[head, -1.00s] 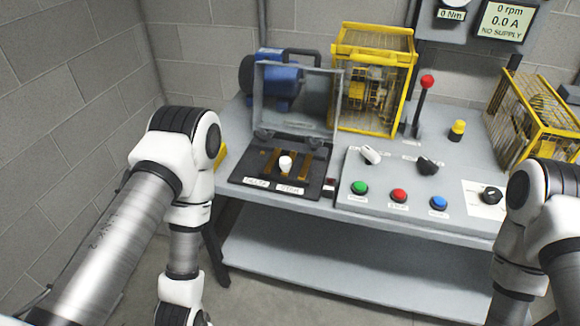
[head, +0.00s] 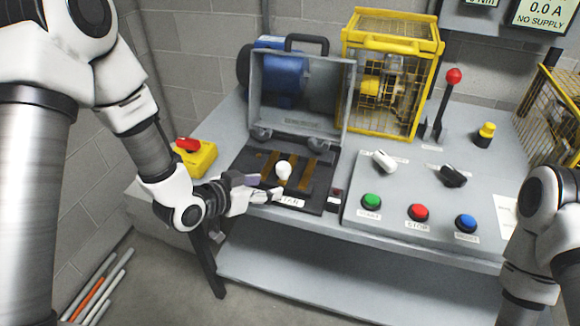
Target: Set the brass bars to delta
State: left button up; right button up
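The terminal box has a black base (head: 325,168) and a raised grey lid (head: 300,95). Brass bars (head: 308,174) lie front to back in it, with a white knob (head: 283,170) at the middle. A label reading STAR (head: 289,201) is at its front edge; the left label is hidden behind my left gripper. My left gripper (head: 268,187) is at the box's front left edge, just short of the knob, with its fingers apart and nothing seen between them. My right arm shows at the right edge; its gripper is out of view.
A yellow box with a red switch (head: 188,145) stands left of the terminal box. A sloped panel right of it has green (head: 371,201), red (head: 418,212) and blue (head: 465,223) buttons. Behind are a blue motor (head: 278,80), a yellow cage (head: 390,75) and a red-knobbed lever (head: 454,76).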

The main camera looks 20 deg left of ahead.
aim_at(281, 166)
pick_arm(q)
jog(key=shift+t, duration=0.5)
jog(key=w+d, duration=0.1)
jog(key=w, duration=0.1)
jog(key=w+d, duration=0.1)
jog(key=w, duration=0.1)
jog(key=w+r, duration=0.1)
jog(key=w, duration=0.1)
jog(key=shift+w+d, duration=0.35)
jog(key=shift+d, duration=0.05)
grip_shut()
